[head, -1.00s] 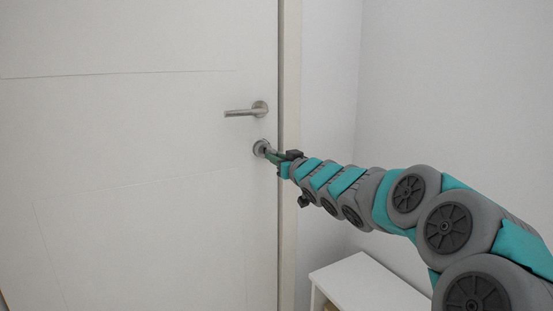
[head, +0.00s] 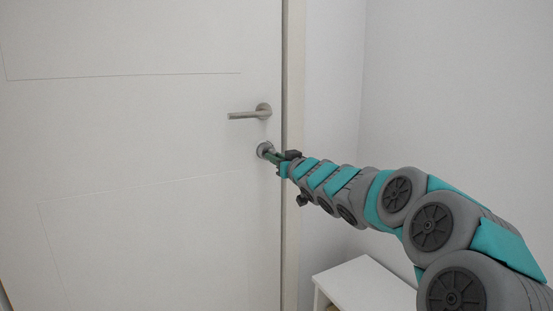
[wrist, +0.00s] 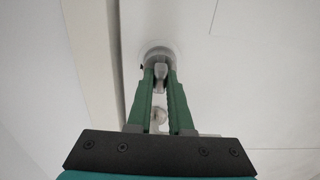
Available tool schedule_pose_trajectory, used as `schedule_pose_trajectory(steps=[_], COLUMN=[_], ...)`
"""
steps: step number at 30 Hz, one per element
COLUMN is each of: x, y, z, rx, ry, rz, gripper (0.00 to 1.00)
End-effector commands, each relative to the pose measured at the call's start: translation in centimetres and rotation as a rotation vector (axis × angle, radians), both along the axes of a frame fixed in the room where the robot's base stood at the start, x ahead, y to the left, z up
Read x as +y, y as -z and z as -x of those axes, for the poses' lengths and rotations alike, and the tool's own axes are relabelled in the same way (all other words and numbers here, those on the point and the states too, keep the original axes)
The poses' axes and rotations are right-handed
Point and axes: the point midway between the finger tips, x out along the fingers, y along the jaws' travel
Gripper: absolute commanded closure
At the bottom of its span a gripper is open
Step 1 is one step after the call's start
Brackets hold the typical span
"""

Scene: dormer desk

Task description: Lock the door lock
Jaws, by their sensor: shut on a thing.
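The door lock (head: 264,148) is a round grey metal rosette with a small thumb-turn, set in the white door (head: 140,135) below the lever handle (head: 250,112). In the wrist view, the lock (wrist: 158,52) sits at the top centre, and its knob (wrist: 160,76) lies between the two green fingers. My gripper (head: 273,155) reaches the lock from the right in the head view. In the wrist view my gripper (wrist: 160,78) is shut on the knob, with a finger on each side. The fingers partly hide the rosette. The door looks closed against its frame.
The door frame (head: 293,220) runs vertically just right of the lock. A low white cabinet (head: 365,288) stands at the lower right, under my arm. The lever handle sticks out leftward above the lock. White walls close off the right side.

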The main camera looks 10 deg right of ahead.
Motion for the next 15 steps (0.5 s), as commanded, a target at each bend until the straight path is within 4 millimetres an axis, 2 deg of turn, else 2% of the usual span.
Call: schedule_pose_trajectory(steps=[2, 3, 9, 12, 15], x=[0.08, 0.06, 0.04, 0.04, 0.03], y=[0.02, 0.02, -0.01, -0.01, -0.02], z=[-0.18, -0.16, -0.13, -0.13, -0.13], rx=[0.000, 0.000, 0.000, 0.000, 0.000], ry=[0.000, 0.000, 0.000, 0.000, 0.000], rz=[0.000, 0.000, 0.000, 0.000, 0.000], gripper=[1.00, 0.78, 0.55, 0.46, 0.46])
